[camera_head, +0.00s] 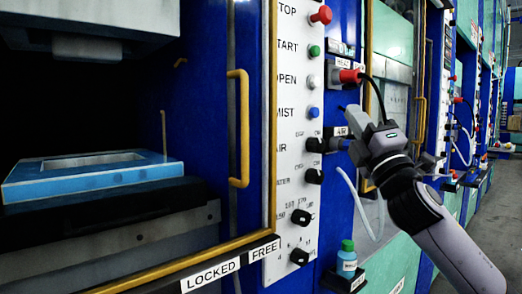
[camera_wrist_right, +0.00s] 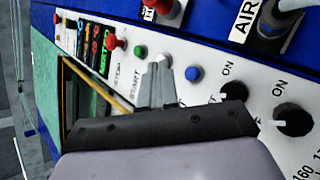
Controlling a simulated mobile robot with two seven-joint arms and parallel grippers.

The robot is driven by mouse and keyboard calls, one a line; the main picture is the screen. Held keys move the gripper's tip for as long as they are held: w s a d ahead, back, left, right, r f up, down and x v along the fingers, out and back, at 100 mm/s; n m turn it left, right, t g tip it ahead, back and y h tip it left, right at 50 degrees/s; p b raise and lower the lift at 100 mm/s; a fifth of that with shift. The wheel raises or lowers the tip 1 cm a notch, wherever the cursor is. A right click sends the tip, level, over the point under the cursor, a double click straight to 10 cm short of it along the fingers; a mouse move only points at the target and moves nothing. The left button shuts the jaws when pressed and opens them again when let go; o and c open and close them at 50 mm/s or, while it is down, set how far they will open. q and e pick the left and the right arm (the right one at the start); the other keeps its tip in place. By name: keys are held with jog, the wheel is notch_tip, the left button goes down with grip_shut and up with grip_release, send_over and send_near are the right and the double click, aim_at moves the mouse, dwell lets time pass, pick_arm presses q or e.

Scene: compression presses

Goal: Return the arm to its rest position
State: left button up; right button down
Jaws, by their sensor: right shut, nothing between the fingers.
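My right arm (camera_head: 450,250) comes in from the lower right of the head view. Its grey gripper (camera_head: 352,112) is raised in front of the machine, just right of the white control panel (camera_head: 288,210), with its fingers pointing up and left. The gripper is shut and empty. In the right wrist view the closed fingers (camera_wrist_right: 160,70) overlap the panel between the green button (camera_wrist_right: 140,51) and the blue button (camera_wrist_right: 193,73). I cannot tell whether they touch it. My left gripper is in neither view.
A press with a blue mould frame (camera_head: 100,178) stands open at left. A yellow handle (camera_head: 238,130) sticks out beside the panel. Open floor (camera_head: 495,240) lies at right.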

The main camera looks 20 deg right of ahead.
jog(key=s+a+f+m+g+h, duration=0.1)
jog(key=s+a+f+m+g, duration=0.3)
jog(key=f, duration=1.4)
jog(key=w+a+f+m+g+h, duration=0.1)
jog(key=f+m+g, duration=0.6)
jog(key=f, duration=1)
jog(key=s+a+f+m+g+y, duration=0.15)
jog(key=s+f+g, duration=0.25)
jog(key=s+f, duration=0.4)
jog(key=s+a+f+m+g, duration=0.35)
jog(key=s+f, duration=0.25)
jog(key=s, duration=0.4)
jog(key=s+a+f+m+g+y, duration=0.15)
jog(key=s+f+g, duration=0.25)
jog(key=s+f, duration=0.4)
jog(key=w+a+t+p, duration=0.1)
jog(key=t+p, duration=0.1)
jog(key=w+a+t+y+p, duration=0.1)
jog(key=w+t+p, duration=0.1)
jog(key=p, duration=0.1)
jog(key=w+a+t+p, duration=0.1)
jog(key=t+p, duration=0.1)
jog(key=p, duration=0.1)
jog(key=shift+w+a+f+t+y, duration=0.1)
jog(key=shift+w+a+t+y, duration=0.05)
jog(key=shift+w+t+y, duration=0.2)
jog(key=shift+w, duration=0.1)
